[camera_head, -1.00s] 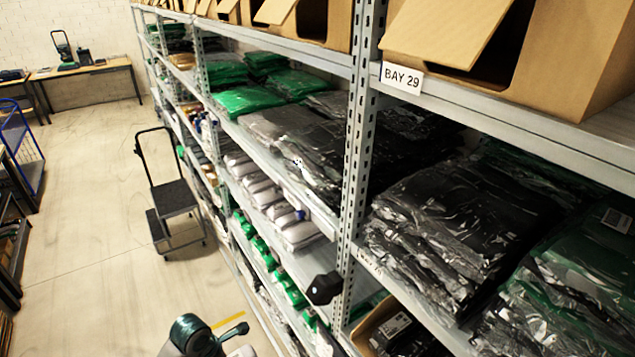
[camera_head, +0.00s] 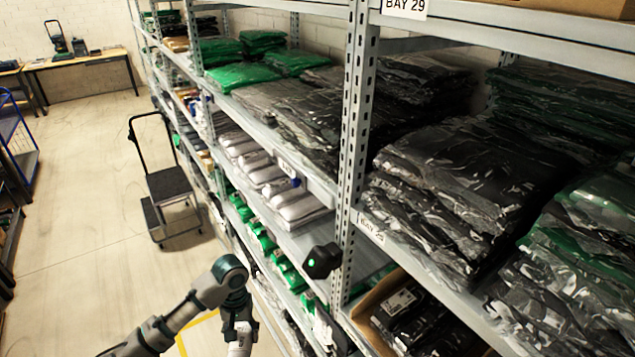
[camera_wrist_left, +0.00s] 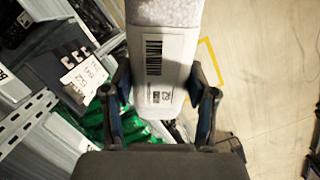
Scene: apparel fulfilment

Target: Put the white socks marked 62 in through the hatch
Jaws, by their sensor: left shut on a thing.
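My left gripper (camera_wrist_left: 160,95) is shut on a white pack (camera_wrist_left: 165,65) with a barcode label, one finger at each side of it. No 62 can be read on this pack. In the head view my left arm (camera_head: 228,275) comes in at the bottom, outside the shelf front, with its hand end at the lower edge. White sock packs (camera_head: 297,203) lie in a row on the middle shelf; their marks are too small to read. I cannot make out a hatch in either view. My right gripper is not in view.
Dark bagged garments (camera_head: 460,190) and green packs (camera_head: 240,75) fill the shelves. A black device (camera_head: 322,261) with a green light sits at the shelf post (camera_head: 352,130). A step trolley (camera_head: 168,185) stands in the aisle; the floor around it is clear.

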